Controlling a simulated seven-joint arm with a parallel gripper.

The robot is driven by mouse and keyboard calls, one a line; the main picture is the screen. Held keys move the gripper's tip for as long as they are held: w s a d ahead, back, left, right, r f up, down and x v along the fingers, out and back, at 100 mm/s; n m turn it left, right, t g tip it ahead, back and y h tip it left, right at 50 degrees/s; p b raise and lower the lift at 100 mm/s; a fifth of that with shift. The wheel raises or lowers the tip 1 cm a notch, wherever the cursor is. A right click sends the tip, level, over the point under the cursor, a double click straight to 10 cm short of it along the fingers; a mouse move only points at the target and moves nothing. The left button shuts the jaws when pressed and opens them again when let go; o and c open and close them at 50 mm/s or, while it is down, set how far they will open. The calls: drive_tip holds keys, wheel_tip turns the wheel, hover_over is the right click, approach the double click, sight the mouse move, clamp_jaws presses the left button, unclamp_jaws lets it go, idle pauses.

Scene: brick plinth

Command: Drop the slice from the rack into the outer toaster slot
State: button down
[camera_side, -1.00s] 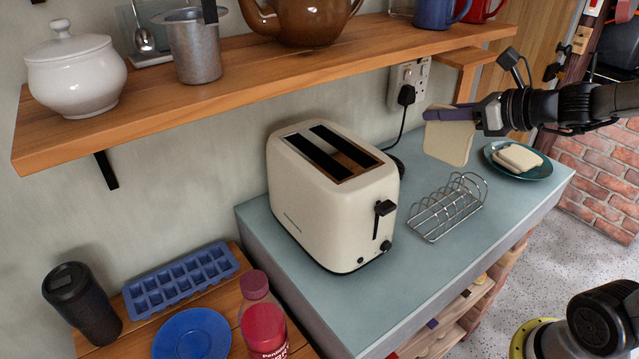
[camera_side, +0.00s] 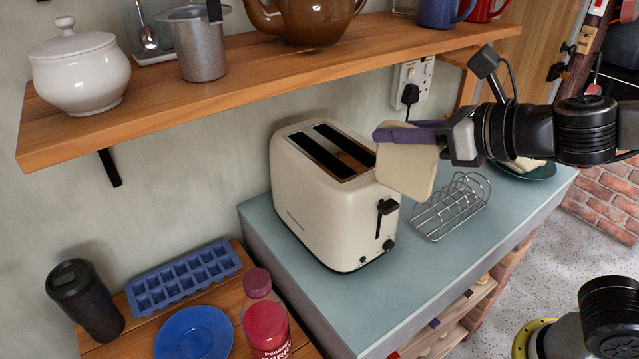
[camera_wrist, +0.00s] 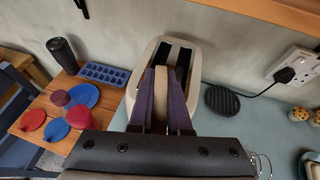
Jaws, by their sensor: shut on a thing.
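My gripper (camera_side: 392,134) is shut on a pale slice of bread (camera_side: 408,172), held upright beside the toaster's right end and above the worktop. The wrist view shows the slice edge-on (camera_wrist: 160,92) between the purple fingers of my gripper (camera_wrist: 161,80). The cream toaster (camera_side: 318,215) stands on the worktop with two long dark slots in its top, which also show in the wrist view (camera_wrist: 171,55). The slice hides the toaster's near right top corner in the side view. The wire rack (camera_side: 455,208) stands right of the toaster and looks empty.
A wooden shelf (camera_side: 180,110) with a teapot (camera_side: 300,18) and pots hangs above and behind the toaster. A plug (camera_side: 409,95) with a cable sits in the wall socket. A plate with bread (camera_side: 540,172) lies at the right. The worktop in front of the rack is clear.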

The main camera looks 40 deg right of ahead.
drive_tip(key=shift+s+a+m+h, duration=1.3)
drive_tip(key=shift+s+a+h, duration=0.2)
drive_tip(key=shift+s, duration=0.9)
drive_tip(key=w, duration=1.8)
drive_tip(key=shift+s+f, duration=0.1)
drive_tip(key=shift+f, duration=3.45)
drive_tip(key=shift+f, duration=0.1)
drive_tip(key=c, duration=0.9)
unclamp_jaws()
